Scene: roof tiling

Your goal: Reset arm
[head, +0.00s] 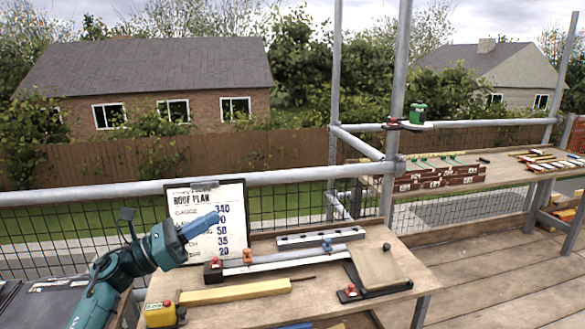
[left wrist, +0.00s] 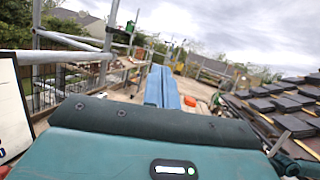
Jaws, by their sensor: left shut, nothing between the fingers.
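My left gripper (head: 202,225) is raised in front of the roof plan board, at the left of the head view. Its blue fingers are shut with nothing between them, pointing up and to the right. In the left wrist view the same blue fingers (left wrist: 162,88) lie side by side and point out along the deck. The roof plan board (head: 207,218) stands upright at the back of the near bench and is partly hidden behind the gripper. My right gripper does not show in either view.
The near bench (head: 330,287) holds a yellow bar (head: 235,291), metal rails (head: 285,262), a yellow tape measure (head: 160,314) and a tan plate (head: 376,268). Scaffold poles (head: 397,100) rise behind it. A far bench (head: 500,172) carries bricks and tools. Dark roof tiles (left wrist: 275,105) lie right in the wrist view.

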